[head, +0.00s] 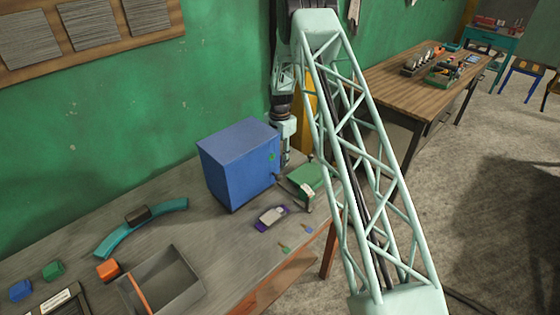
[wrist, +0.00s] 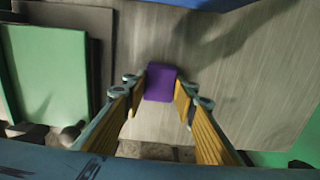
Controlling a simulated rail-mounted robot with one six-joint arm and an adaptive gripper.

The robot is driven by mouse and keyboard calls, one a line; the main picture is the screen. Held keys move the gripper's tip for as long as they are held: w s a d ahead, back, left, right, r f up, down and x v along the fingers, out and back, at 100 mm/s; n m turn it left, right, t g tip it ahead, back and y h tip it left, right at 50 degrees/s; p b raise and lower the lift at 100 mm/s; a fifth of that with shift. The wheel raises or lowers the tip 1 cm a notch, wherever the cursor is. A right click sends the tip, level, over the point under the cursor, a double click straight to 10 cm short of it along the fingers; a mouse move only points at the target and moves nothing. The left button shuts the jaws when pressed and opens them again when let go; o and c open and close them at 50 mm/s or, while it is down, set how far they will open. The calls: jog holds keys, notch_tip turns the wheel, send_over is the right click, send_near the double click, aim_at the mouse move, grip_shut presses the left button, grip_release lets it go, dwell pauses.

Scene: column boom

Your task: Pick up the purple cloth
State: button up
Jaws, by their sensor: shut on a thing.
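In the wrist view the purple cloth (wrist: 160,78) shows as a small, flat-looking purple patch between the two fingertips. My gripper (wrist: 160,92) is shut on it, with one yellow-sided finger on each side. Grey wood-like surface shows beyond the cloth; I cannot tell whether the cloth touches it. In the head view my wrist comes down just right of the blue box, and the fingers and the cloth in them are hidden.
The blue box (head: 238,168) stands close to my wrist. A green object (head: 304,179) is beside it at the right. A purple-edged item (head: 262,226) lies in front. A grey open tray (head: 191,285) and a teal curved piece (head: 172,212) are further left on the bench.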

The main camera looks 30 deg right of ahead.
notch_tip(320, 180, up, 10)
jog(key=shift+b, duration=0.45)
jog(key=shift+f, duration=0.1)
dwell(0.6)
